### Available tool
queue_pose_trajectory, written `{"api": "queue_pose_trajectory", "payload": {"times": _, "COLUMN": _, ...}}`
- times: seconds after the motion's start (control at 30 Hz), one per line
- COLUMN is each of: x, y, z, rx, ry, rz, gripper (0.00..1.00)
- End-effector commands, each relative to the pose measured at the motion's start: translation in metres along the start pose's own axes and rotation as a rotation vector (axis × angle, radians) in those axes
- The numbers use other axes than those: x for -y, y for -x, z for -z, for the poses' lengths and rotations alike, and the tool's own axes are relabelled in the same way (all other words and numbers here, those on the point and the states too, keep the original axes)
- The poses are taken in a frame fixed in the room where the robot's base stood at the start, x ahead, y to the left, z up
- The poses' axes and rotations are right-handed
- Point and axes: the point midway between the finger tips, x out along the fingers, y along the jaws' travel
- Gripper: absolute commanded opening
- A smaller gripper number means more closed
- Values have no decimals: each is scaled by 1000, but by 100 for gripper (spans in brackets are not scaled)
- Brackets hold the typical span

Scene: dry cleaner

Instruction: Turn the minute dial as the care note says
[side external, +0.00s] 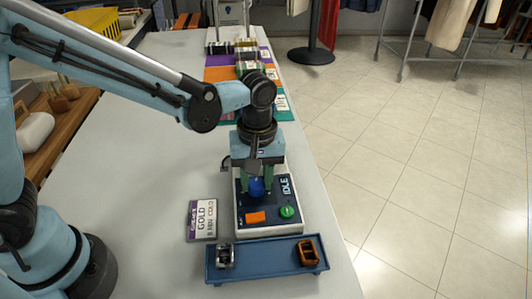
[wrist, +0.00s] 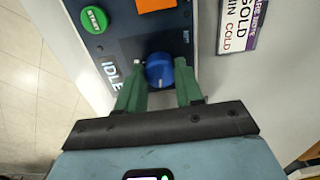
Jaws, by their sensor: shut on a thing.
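The control box (side external: 267,213) has a dark panel with the word IDLE, a green start button (side external: 287,211) and an orange part (side external: 256,217). The blue minute dial (wrist: 160,70) is on that panel and also shows in the side view (side external: 257,187). My gripper (wrist: 160,82) is over the panel with its green fingers shut on the dial, one on each side. A pale mark shows on the dial's face, but I cannot read its setting. The care note (side external: 202,220) lies left of the box and reads GOLD, 8 MIN, COLD.
A blue tray (side external: 268,265) in front of the box holds a silver buckle-like piece (side external: 226,255) and a brown one (side external: 308,252). Coloured folded cloths (side external: 220,74) and rolls lie at the table's far end. The grey table (side external: 140,170) is clear to the left.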

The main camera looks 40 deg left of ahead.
Motion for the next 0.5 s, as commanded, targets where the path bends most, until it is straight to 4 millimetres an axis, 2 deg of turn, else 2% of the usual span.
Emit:
{"api": "queue_pose_trajectory", "payload": {"times": 0.27, "x": 0, "y": 0, "z": 0, "rx": -4, "ry": -104, "rz": 1, "gripper": 5}}
{"api": "queue_pose_trajectory", "payload": {"times": 0.5, "x": 0, "y": 0, "z": 0, "rx": -10, "ry": -299, "rz": 1, "gripper": 5}}
